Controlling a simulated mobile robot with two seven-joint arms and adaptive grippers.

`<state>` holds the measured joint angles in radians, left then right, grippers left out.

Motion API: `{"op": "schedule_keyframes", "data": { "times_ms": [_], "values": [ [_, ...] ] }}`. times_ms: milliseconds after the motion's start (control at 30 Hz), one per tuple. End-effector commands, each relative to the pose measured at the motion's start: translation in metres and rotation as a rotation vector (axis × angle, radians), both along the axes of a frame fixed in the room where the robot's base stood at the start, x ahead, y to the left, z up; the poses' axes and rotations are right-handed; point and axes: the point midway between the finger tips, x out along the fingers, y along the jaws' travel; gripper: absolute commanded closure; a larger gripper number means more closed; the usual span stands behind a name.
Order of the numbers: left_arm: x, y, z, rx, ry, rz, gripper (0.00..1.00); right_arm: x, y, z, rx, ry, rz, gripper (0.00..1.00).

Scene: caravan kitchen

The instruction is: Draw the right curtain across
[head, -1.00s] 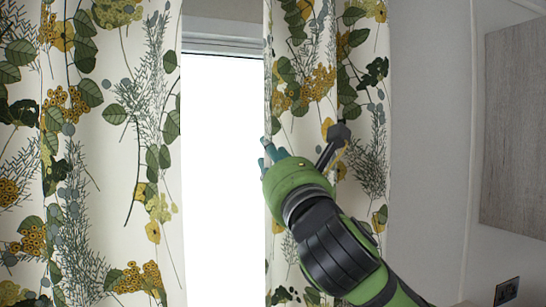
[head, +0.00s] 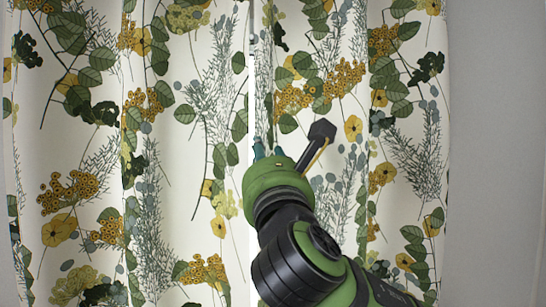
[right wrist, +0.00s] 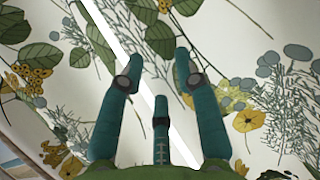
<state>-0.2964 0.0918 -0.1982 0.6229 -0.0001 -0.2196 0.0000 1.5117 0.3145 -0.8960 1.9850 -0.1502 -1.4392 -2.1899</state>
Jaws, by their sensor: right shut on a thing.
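The right curtain (head: 400,150), cream with green leaves and yellow flowers, hangs over the right side of the window in the head view. Its inner edge is very near the edge of the left curtain (head: 90,150), which has the same print. My right gripper (head: 265,152) is at the right curtain's inner edge, shut on its cloth; the pinched fold is largely hidden by the gripper. In the right wrist view, the teal fingers (right wrist: 156,72) stand in front of the cloth. My left gripper is not in view.
A narrow bright gap (right wrist: 125,50) runs between the curtains in the right wrist view. Plain pale wall (head: 490,150) lies right of the right curtain. No loose obstacle shows near my right arm.

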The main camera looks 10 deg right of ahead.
Motion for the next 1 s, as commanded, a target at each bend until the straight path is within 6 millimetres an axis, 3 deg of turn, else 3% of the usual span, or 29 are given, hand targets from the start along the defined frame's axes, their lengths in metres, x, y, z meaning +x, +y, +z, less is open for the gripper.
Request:
{"op": "schedule_keyframes", "data": {
  "times_ms": [33,67,267,533,1000],
  "values": [
    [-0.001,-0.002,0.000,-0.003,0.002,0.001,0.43,0.000,0.002,-0.001,-0.001,0.001,0.007,0.56],
    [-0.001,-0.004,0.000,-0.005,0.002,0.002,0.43,0.000,0.002,-0.001,-0.001,0.002,0.007,0.44],
    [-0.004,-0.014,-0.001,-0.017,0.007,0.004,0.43,0.000,0.001,-0.001,0.001,0.001,0.004,0.43],
    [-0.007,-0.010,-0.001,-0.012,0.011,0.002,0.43,-0.009,0.000,-0.004,0.000,0.000,0.002,0.43],
    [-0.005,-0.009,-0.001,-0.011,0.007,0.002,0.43,-0.093,0.001,-0.039,-0.002,-0.001,0.007,0.43]
  ]
}}
